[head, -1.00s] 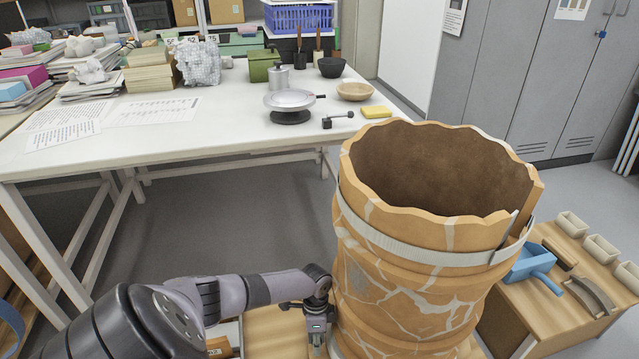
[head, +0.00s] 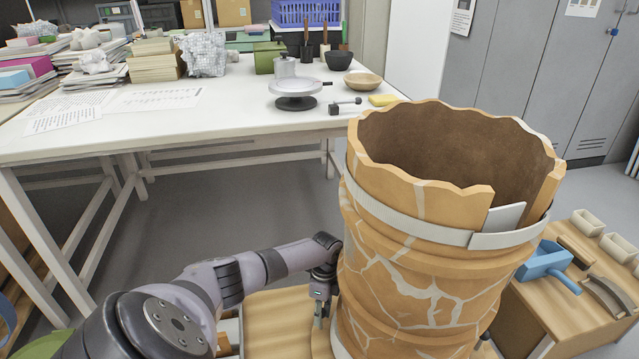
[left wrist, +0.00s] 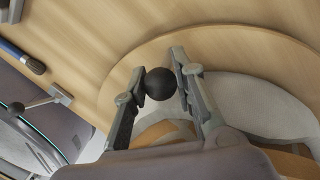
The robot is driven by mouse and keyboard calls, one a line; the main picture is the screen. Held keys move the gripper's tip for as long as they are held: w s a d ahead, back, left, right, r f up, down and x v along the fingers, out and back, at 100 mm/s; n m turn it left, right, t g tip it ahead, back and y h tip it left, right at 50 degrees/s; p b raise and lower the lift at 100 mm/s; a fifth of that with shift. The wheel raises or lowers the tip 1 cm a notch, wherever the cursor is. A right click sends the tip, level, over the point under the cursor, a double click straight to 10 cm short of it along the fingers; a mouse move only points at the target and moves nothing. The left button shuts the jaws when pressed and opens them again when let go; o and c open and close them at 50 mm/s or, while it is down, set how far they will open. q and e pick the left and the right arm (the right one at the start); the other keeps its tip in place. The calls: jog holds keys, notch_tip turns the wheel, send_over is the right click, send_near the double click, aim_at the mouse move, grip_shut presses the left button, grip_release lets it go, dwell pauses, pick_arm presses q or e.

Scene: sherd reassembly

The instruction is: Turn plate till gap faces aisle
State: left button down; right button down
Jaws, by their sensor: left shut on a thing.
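The large orange-brown vessel (head: 400,265), patched with pale fill lines and bound by a white strap, stands upright at the right in the head view. Its rim has a stepped gap (head: 525,212) at the near right, with a pale piece of strap across it. In the left wrist view a round wooden plate (left wrist: 235,48) curves under the vessel. A black ball knob (left wrist: 161,84) sits between the fingers of my left gripper (left wrist: 157,70), which is shut on it. In the head view this gripper (head: 319,312) is low beside the vessel's left side. My right gripper is not in view.
A white table (head: 220,115) behind holds a small metal turntable (head: 296,90), bowls and papers. A wooden cart top (head: 560,315) at right holds a blue tool (head: 548,262) and small trays. Grey lockers stand behind. Open floor lies beneath the table.

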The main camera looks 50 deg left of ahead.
pick_arm(q)
jog(key=shift+w+a, duration=0.3)
jog(key=shift+a, duration=0.05)
jog(key=shift+m+b, duration=0.3)
jog(key=c, duration=1.3)
grip_release()
jog(key=shift+w, duration=0.1)
jog(key=shift+r, duration=0.1)
notch_tip(320, 180, up, 12)
jog(key=w+a, duration=0.1)
jog(key=w, duration=0.1)
jog(key=shift+f, duration=0.2)
